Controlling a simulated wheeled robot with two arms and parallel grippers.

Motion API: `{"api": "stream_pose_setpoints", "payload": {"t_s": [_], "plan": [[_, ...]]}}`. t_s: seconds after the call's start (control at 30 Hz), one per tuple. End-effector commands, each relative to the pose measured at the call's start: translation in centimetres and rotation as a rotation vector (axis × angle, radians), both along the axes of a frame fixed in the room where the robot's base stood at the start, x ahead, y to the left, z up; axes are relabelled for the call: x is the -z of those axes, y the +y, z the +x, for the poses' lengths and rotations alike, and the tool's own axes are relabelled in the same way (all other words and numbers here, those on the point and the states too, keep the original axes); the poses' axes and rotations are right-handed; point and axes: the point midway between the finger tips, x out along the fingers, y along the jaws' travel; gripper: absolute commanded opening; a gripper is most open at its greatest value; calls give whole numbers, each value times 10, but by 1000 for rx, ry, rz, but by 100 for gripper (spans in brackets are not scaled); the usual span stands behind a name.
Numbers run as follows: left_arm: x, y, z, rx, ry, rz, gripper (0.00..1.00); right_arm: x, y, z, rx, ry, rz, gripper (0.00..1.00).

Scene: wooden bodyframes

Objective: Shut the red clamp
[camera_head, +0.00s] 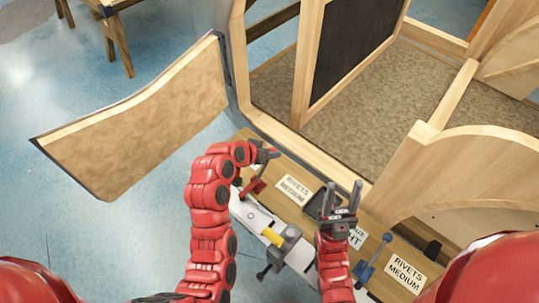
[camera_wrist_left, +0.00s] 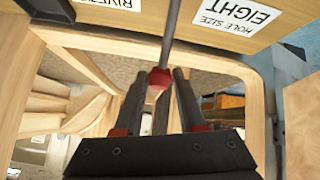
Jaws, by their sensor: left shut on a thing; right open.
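The red clamp (camera_head: 253,188) is on the wooden bench strip, beside the left "RIVETS MEDIUM" label, partly hidden by my left arm. My left gripper (camera_head: 266,153) is right above it. In the left wrist view, the clamp's red ball knob (camera_wrist_left: 160,78) on a thin grey rod sits between the fingertips of my left gripper (camera_wrist_left: 158,88), which are shut on it. My right gripper (camera_head: 342,193) is open and empty, fingers pointing away from me, over the bench to the right of the red clamp.
A blue clamp (camera_head: 373,256) stands right of my right gripper. A grey vise (camera_head: 284,244) with a yellow part lies between my arms. A wooden bodyframe (camera_head: 300,150) rises behind the bench, with an open panel door (camera_head: 150,125) at left. Blue floor is free at left.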

Motion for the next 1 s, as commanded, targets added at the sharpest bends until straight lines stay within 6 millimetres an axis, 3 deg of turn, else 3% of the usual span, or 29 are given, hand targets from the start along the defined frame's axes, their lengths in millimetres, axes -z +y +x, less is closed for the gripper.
{"api": "stream_pose_setpoints", "payload": {"t_s": [0.37,0.4,0.53,0.83,1.0], "plan": [[0,1,0,0,0,0,0,0,0,0,0,0,0,50],[0,1,0,0,1,1,46,0,0,0,0,0,0,50],[0,0,0,0,0,0,68,0,0,0,0,0,0,50],[0,1,0,0,0,0,68,0,0,0,0,0,0,50],[-10,8,-8,-1,3,0,68,-3,0,0,0,0,0,50]]}}
